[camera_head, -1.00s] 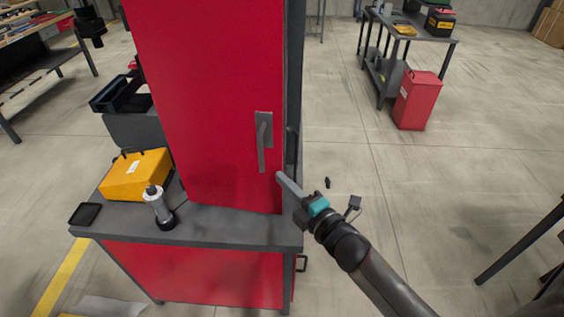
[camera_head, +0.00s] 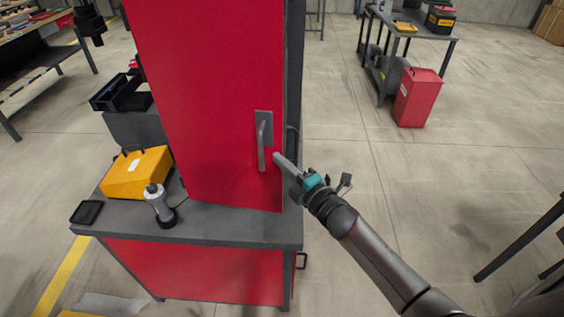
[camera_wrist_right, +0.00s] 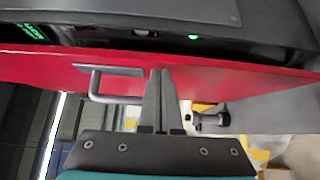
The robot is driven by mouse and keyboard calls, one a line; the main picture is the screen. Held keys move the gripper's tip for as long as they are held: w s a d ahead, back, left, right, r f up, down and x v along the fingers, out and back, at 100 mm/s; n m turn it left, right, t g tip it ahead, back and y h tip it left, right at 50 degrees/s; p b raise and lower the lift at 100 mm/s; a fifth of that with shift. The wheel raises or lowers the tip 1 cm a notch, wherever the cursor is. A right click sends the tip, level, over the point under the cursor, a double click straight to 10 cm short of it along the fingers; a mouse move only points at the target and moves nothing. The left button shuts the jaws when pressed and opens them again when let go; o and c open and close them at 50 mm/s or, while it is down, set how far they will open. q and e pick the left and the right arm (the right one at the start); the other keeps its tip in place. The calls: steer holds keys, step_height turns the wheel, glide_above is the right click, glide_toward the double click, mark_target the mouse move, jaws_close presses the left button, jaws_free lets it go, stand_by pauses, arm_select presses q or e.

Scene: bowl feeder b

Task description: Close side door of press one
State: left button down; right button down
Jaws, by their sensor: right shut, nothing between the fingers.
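The press's side door (camera_head: 215,90) is a tall red panel with a grey bar handle (camera_head: 262,145) near its right edge. In the right wrist view the door (camera_wrist_right: 225,78) crosses as a red band, with its handle (camera_wrist_right: 97,88) left of the fingers. A dark gap with green lights shows between the door and the dark body, so the door looks ajar. My right gripper (camera_head: 277,157) is shut and empty, its tips at the door face just right of the handle. The wrist view shows the fingertips (camera_wrist_right: 160,76) against or very near the door; contact is unclear. My left gripper is not in view.
The press stands on a grey-topped bench (camera_head: 235,228) with a yellow case (camera_head: 135,175), a grey cylindrical device (camera_head: 158,203) and a black tray (camera_head: 87,212). A red bin (camera_head: 416,98) and a cart (camera_head: 425,28) stand at back right.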

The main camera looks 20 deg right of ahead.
steer(key=w+d+y+b, duration=0.1)
steer(key=w+d+n+y+b, duration=0.1)
steer(key=w+d, duration=0.1)
steer(key=shift+w+r+n+g, duration=0.1)
steer(key=shift+w+n+g, duration=0.2)
